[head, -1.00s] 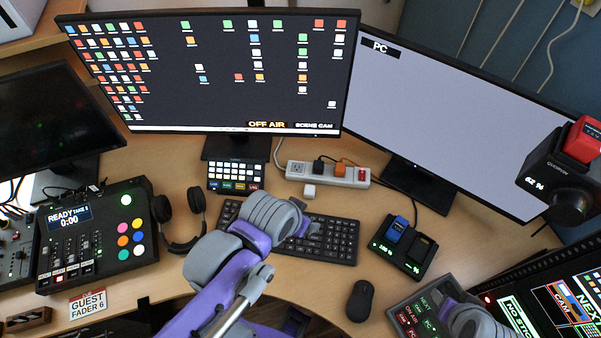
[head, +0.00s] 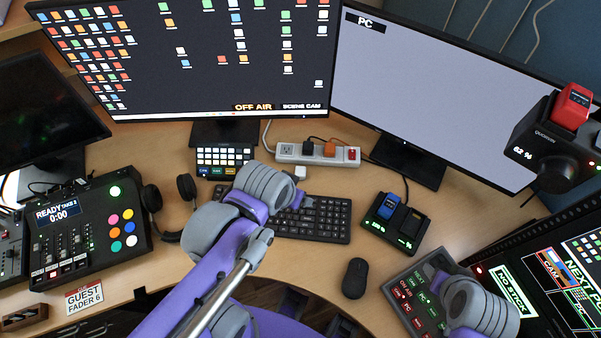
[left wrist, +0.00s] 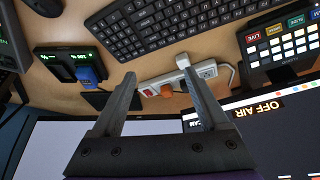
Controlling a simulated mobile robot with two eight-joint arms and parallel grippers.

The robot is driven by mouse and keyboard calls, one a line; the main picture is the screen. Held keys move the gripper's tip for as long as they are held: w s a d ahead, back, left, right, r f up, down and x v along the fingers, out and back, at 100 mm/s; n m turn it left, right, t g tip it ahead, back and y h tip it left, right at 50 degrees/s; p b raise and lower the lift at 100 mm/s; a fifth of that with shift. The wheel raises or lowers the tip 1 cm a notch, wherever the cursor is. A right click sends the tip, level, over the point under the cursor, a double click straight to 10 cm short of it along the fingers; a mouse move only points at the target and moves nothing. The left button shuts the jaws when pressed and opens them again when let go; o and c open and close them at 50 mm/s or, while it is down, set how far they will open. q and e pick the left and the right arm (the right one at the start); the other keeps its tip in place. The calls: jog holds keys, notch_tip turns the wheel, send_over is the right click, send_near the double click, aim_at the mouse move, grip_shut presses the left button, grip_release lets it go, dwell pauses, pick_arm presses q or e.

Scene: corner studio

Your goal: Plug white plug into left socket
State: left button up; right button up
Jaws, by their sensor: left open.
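The white plug (head: 300,172) lies on the desk in front of the left end of the white power strip (head: 345,155). The left socket (head: 287,149) is bare. In the left wrist view, a small white block that looks like the plug (left wrist: 183,60) is close to the right fingertip, beside the strip's left socket (left wrist: 208,71). My left gripper (left wrist: 160,76) is open and empty, above the desk. In the head view it is over the keyboard. My right gripper (head: 435,275) is over a button panel, its fingers unclear.
A black plug (head: 308,143) and an orange plug (head: 329,149) sit in the strip's other sockets. The keyboard (head: 325,222) lies in front. Monitors stand behind the strip, and a button pad (head: 225,160) is to its left. A charger (head: 392,225) stands to the right.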

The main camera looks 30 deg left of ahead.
pick_arm(q)
jog(key=w+a+f+n+g+b, duration=0.1)
jog(key=w+a+n+g+b, duration=0.15)
jog(key=w, duration=0.45)
pick_arm(e)
jog(key=f+b, duration=0.1)
jog(key=f, duration=0.2)
jog(key=s+f+b, duration=0.1)
jog(key=f, duration=0.2)
jog(key=shift+s+f, duration=0.1)
jog(key=shift+s, duration=0.05)
pick_arm(q)
jog(key=n+g, duration=0.2)
jog(key=g, duration=0.1)
send_over(300, 171)
jog(key=shift+t, duration=0.25)
jog(key=shift+f+b, duration=0.35)
jog(key=shift+f, duration=1.75)
jog(key=shift+f+b, duration=0.35)
jog(key=shift+f, duration=2.45)
pick_arm(e)
jog(key=shift+s+f, duration=0.1)
jog(key=shift+f, duration=0.35)
pick_arm(q)
jog(key=shift+w+f, duration=0.1)
jog(key=shift+f, duration=2.55)
pick_arm(e)
jog(key=shift+f, duration=0.3)
